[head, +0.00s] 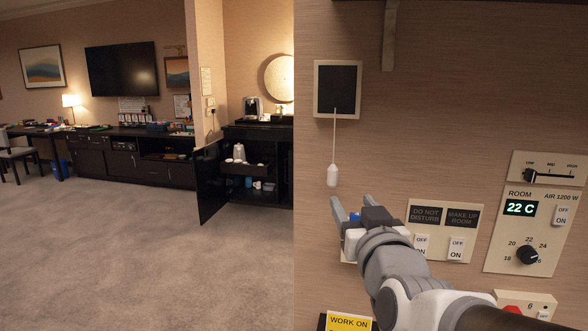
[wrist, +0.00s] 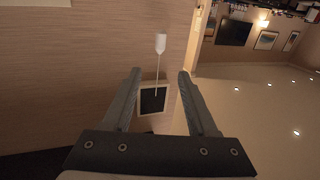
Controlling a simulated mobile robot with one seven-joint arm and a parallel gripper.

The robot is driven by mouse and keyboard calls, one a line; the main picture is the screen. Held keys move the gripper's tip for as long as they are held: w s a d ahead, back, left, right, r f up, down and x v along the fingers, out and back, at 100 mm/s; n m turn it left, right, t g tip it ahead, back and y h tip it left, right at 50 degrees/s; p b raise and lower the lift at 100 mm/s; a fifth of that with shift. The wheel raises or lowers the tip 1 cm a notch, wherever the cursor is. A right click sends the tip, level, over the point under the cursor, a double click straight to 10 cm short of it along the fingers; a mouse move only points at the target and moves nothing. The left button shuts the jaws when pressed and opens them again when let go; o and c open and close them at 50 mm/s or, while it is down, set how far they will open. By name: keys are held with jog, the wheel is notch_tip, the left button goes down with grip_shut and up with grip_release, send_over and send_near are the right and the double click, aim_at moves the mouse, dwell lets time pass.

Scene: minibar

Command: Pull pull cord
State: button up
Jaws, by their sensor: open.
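The pull cord (head: 334,140) hangs from a dark square panel (head: 338,88) in a pale frame on the right wall. A small white bell-shaped handle (head: 332,176) is at its lower end. My gripper (head: 350,204) is open and empty, just below and slightly right of the handle in the head view. In the wrist view the handle (wrist: 161,43) shows between the lines of the two fingers, past the tips of my gripper (wrist: 160,74). The cord (wrist: 157,72) and panel (wrist: 154,99) show between the fingers. No contact is visible.
Right of my gripper are a do-not-disturb switch plate (head: 411,212), a room thermostat (head: 529,216) and a slider plate (head: 548,168). A yellow sign (head: 349,322) sits below. A wooden bracket (head: 390,35) is above. Open carpet (head: 130,260) lies left.

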aim_at(334, 173)
jog(key=w+p, duration=1)
jog(key=w, duration=0.7)
jog(key=shift+w, duration=0.1)
grip_shut()
dwell(0.4)
dwell(1.1)
